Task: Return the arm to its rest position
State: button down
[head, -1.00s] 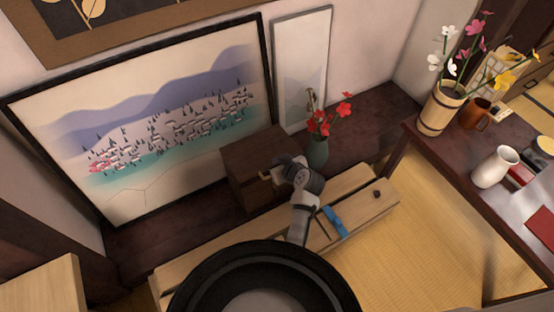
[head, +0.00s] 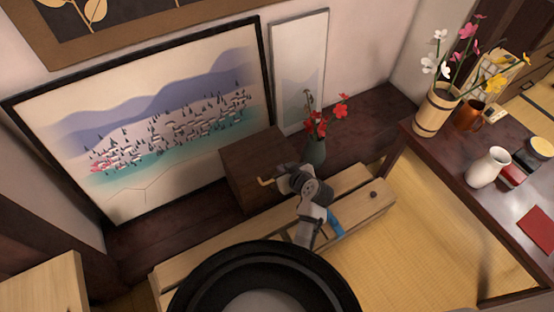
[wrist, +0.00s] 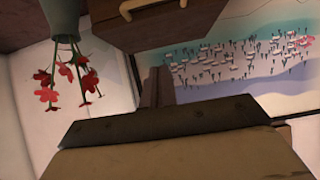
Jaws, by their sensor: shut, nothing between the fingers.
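My gripper (head: 288,181) is beside the front of a dark brown wooden box (head: 250,165) in the head view. It is shut and empty, and its fingertips are hard to make out there. A brass-coloured handle (head: 265,182) projects from the box front, just left of my gripper, with a small gap showing. The handle also shows at the top of the wrist view (wrist: 134,8), which looks upside down. My forearm reaches up from the bottom over a light wooden bench (head: 362,212).
A green vase (head: 316,152) with red flowers stands right of the box. A large framed landscape (head: 150,130) leans behind. At right, a dark table (head: 455,180) holds a wooden flower pot (head: 436,112), an orange mug (head: 468,115) and a white jug (head: 487,168). Tatami (head: 415,240) lies clear between.

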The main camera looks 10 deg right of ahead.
jog(key=shift+s+d+f, duration=0.1)
jog(key=shift+s+d, duration=0.25)
jog(key=shift+s, duration=0.5)
jog(key=shift+s+d+f, duration=0.1)
jog(key=shift+s+d, duration=0.2)
jog(key=shift+s, duration=0.5)
jog(key=shift+w+r, duration=0.1)
jog(key=shift+r, duration=0.05)
